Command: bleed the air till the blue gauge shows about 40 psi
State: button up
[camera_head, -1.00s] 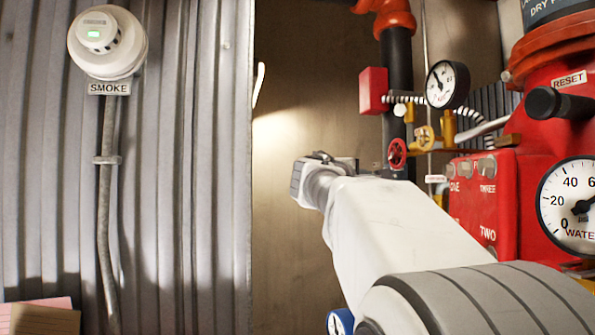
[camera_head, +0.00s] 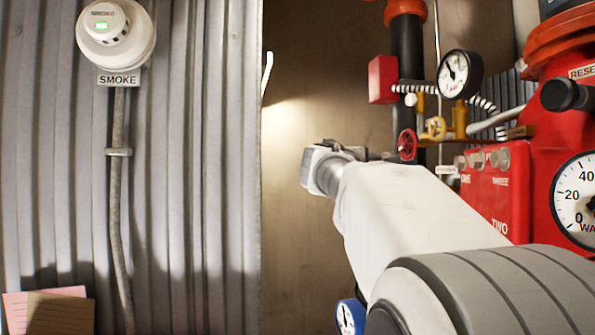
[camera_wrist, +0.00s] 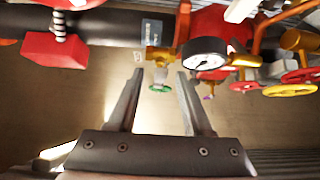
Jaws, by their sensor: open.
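A blue-rimmed gauge (camera_head: 350,316) shows at the bottom of the head view, partly hidden by my arm; its reading is too small to tell. My gripper (camera_wrist: 160,73) is open and empty in the wrist view. A small green handwheel (camera_wrist: 159,88) under a brass fitting (camera_wrist: 160,58) appears between its fingertips; I cannot tell how far beyond them it is. In the head view, my gripper points away toward the pipework, its fingers small and hard to make out. A red handwheel (camera_head: 407,144) and a yellow handwheel (camera_head: 436,128) sit just beyond it on the right.
A black-rimmed white gauge (camera_head: 460,74) stands above the handwheels; a similar one (camera_wrist: 205,57) shows in the wrist view. A red riser body with a large water gauge (camera_head: 578,200) fills the right. A smoke detector (camera_head: 115,32) hangs on the corrugated wall at left.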

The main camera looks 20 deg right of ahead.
jog(key=b+v, duration=0.5)
jog(key=v, duration=1.2)
jog(key=shift+s+a, duration=0.2)
jog(key=shift+f, duration=0.1)
jog(key=s+a+f+m+g+y, duration=0.1)
jog(key=s+a+f+y, duration=0.15)
jog(key=f, duration=0.55)
jog(key=s+a+f+y, duration=0.1)
jog(key=s+f+y, duration=0.15)
jog(key=f, duration=0.55)
jog(key=s+a+f+m+g+y, duration=0.1)
jog(key=a+f+y, duration=0.15)
jog(key=f, duration=0.65)
jog(key=s+a+f+m+y, duration=0.2)
jog(key=s+a+f+y, duration=0.2)
jog(key=f, duration=0.5)
jog(key=s+a+f+m+g+y, duration=0.1)
jog(key=s+a+f+m+y, duration=0.1)
jog(key=s+a+f, duration=0.3)
notch_tip(320, 180, down, 4)
jog(key=shift+s+a+f+g+y+b, duration=0.15)
jog(key=shift+s+a+g+y+b, duration=0.2)
jog(key=shift+s+y, duration=0.4)
jog(key=shift+w+d, duration=0.1)
